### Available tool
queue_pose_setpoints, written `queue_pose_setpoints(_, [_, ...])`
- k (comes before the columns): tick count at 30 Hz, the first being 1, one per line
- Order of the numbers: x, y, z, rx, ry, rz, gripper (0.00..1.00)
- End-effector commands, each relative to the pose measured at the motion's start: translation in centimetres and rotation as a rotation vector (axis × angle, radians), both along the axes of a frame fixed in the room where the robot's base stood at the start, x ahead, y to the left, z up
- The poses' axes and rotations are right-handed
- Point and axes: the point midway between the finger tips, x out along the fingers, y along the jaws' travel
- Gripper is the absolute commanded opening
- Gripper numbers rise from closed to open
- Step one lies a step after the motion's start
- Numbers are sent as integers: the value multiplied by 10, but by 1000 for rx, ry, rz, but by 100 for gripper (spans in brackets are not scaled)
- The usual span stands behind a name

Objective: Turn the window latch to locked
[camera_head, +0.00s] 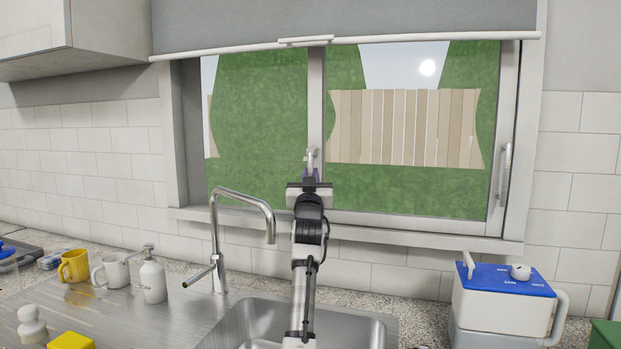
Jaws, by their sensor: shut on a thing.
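The window (406,211) has two panes with a grey upright bar (316,95) between them. A small pale metal latch (310,155) stands on that bar, its upper part showing just above my gripper. My gripper (310,172) is at the bar, at the end of my raised arm, and is shut on the latch. The gripper body hides the latch's lower part, and the contact itself is too small to see clearly. The latch's visible part points upward. I cannot tell from this view whether it is locked.
A curved tap (241,197) rises left of my arm beside the sink (245,322). A soap bottle (152,279), a white mug (112,270) and a yellow mug (74,266) stand at left. A blue-lidded white container (503,304) stands at right. A blind (345,20) hangs above.

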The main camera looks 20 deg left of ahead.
Motion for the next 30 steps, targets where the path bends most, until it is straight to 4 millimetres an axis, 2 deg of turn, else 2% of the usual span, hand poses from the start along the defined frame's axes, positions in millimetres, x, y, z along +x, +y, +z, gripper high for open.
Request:
queue_pose_setpoints(2, [0, 0, -1, -1, 0, 0, 0])
queue_pose_setpoints(3, [0, 0, -1, -1, 1, 0, 16])
queue_pose_setpoints(8, [0, 0, -1, -1, 1, 0, 36])
queue_pose_setpoints(16, [0, 0, 0, 0, 2, 0, 36])
queue_pose_setpoints(20, [0, 0, 8, 0, 1, 0, 36])
queue_pose_setpoints(23, [0, 0, 23, 1, -1, 0, 36])
queue_pose_setpoints(30, [0, 0, 76, 1, -1, 0, 36])
